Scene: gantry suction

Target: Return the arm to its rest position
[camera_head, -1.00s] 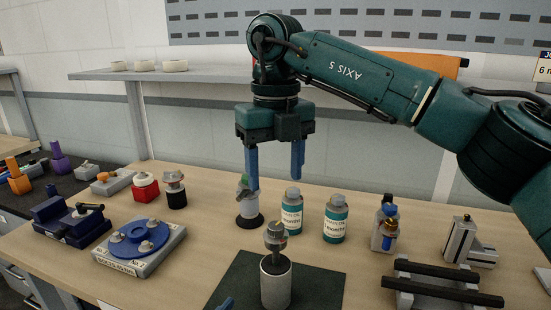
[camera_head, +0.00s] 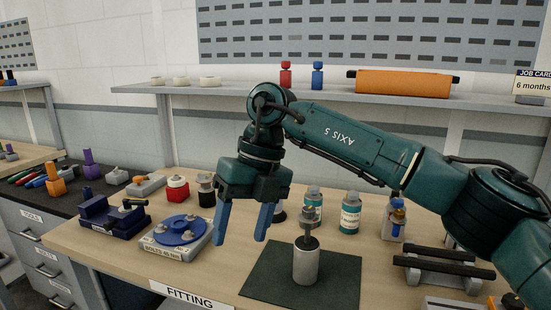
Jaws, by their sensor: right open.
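My right arm comes in from the right over the bench. Its gripper (camera_head: 243,224) hangs above the bench with two blue fingers apart and nothing between them. The fingers point down and slightly toward the front. In the picture the gripper is between the blue round fixture (camera_head: 180,230) and the grey cylinder (camera_head: 306,262) that stands on the dark mat (camera_head: 270,284). A small metal fitting (camera_head: 308,222) sits on top of the cylinder. A dark-based item behind the right finger is mostly hidden. My left gripper does not show.
Two teal-labelled bottles (camera_head: 350,213) stand behind the mat. A grey stand with black bars (camera_head: 441,265) is at the right. A shelf (camera_head: 300,93) runs behind the arm.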

